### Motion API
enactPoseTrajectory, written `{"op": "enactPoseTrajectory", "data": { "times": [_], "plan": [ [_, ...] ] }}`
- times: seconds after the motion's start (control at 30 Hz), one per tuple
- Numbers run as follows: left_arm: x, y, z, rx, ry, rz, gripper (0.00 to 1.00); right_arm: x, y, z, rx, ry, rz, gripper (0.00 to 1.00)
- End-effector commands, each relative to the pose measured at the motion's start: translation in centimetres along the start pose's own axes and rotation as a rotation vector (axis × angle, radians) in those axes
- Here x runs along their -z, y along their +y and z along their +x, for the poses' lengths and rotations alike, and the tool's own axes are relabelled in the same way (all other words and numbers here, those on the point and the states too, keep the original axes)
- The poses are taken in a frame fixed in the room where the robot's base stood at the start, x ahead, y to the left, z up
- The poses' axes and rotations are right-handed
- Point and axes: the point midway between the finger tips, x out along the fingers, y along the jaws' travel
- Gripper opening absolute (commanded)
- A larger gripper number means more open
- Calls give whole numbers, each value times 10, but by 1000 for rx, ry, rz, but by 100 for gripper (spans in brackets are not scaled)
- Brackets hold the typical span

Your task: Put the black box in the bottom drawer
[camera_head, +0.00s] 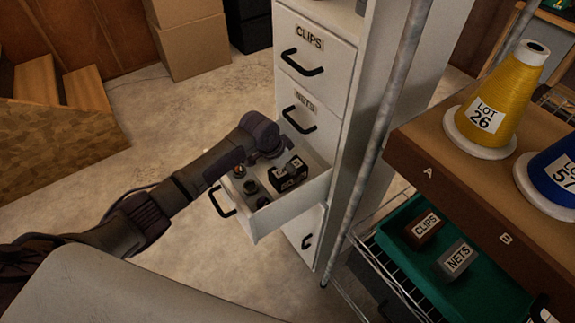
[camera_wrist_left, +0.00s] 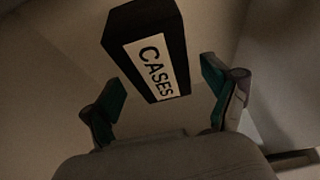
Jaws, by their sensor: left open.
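A black box (camera_head: 288,178) with a white label sits in the pulled-out drawer (camera_head: 282,211) of the white cabinet. In the left wrist view the black box (camera_wrist_left: 147,30) reads CASES and appears tilted, between and beyond the fingers. My left gripper (camera_wrist_left: 163,88) is open, its teal-padded fingers apart on either side of the box. In the head view my left gripper (camera_head: 285,160) is over the open drawer, close to the box; its fingertips are hard to make out. My right gripper is not in view.
Several small dark round items (camera_head: 251,187) lie in the open drawer. The CLIPS drawer (camera_head: 314,50) and NETS drawer (camera_head: 309,118) above are shut. A metal post (camera_head: 378,140), a shelf with thread cones (camera_head: 500,105) and a green tray (camera_head: 400,262) stand right.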

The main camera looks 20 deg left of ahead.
Motion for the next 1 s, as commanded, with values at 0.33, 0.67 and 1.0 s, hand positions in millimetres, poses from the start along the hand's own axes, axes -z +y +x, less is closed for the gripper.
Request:
{"op": "enactPoseTrajectory", "data": {
  "times": [0.33, 0.67, 1.0],
  "plan": [
    [6, -1, -43, 2, 3, 2, 87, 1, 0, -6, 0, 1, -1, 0],
    [6, -1, -111, 1, 2, 1, 87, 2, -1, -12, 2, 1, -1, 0],
    [5, 0, -132, -1, 0, 0, 87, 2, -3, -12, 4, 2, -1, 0]
  ]
}}
